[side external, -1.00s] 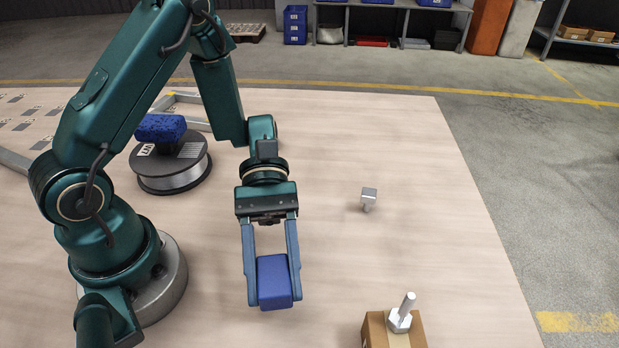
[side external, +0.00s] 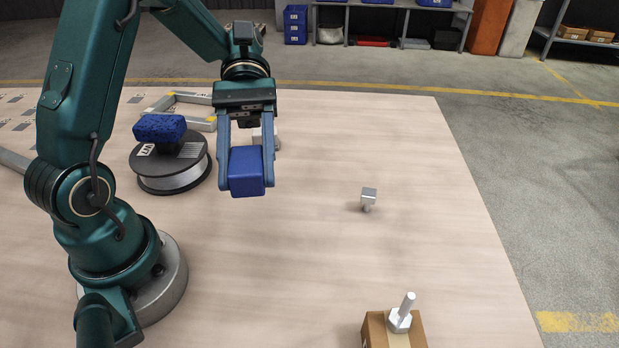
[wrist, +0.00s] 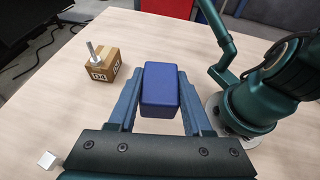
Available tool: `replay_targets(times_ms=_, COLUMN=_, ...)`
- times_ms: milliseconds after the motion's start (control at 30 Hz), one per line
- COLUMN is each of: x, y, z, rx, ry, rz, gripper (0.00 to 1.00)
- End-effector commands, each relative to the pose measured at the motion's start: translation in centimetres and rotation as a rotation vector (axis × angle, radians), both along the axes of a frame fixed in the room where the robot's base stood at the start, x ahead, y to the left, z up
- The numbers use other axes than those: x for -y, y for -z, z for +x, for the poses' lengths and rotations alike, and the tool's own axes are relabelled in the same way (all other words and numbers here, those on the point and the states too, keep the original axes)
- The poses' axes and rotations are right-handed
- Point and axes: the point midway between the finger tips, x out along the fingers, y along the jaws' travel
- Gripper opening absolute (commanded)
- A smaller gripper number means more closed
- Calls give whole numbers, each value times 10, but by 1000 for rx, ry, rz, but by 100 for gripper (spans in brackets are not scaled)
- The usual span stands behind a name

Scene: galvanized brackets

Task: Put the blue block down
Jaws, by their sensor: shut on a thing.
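The blue block (side external: 247,172) is a plain blue box held between the two fingers of my gripper (side external: 246,168) in the side external view. My gripper is shut on it, one finger on each side. The block appears to be held above the wooden table (side external: 330,250), right of the black spool. In the wrist view the blue block (wrist: 159,90) sits between the fingertips of my gripper (wrist: 160,92). Its underside is hidden.
A spool (side external: 170,170) with a dark blue sponge-like block (side external: 160,128) on top stands left of my gripper. A metal frame (side external: 190,105) lies behind. A small metal piece (side external: 369,196) and a cardboard box (side external: 378,330) carrying a bolt (side external: 402,312) are to the right. The table's middle is clear.

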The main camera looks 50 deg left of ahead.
Motion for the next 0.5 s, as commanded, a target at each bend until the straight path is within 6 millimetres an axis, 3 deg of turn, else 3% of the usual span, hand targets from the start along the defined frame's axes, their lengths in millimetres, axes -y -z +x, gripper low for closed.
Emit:
replay_targets(times_ms=267, x=-17, y=30, z=-41, rx=-10, ry=347, rz=-2, gripper=0)
replay_targets(times_ms=500, x=-62, y=54, z=-70, rx=-9, ry=823, rz=-1, gripper=0)
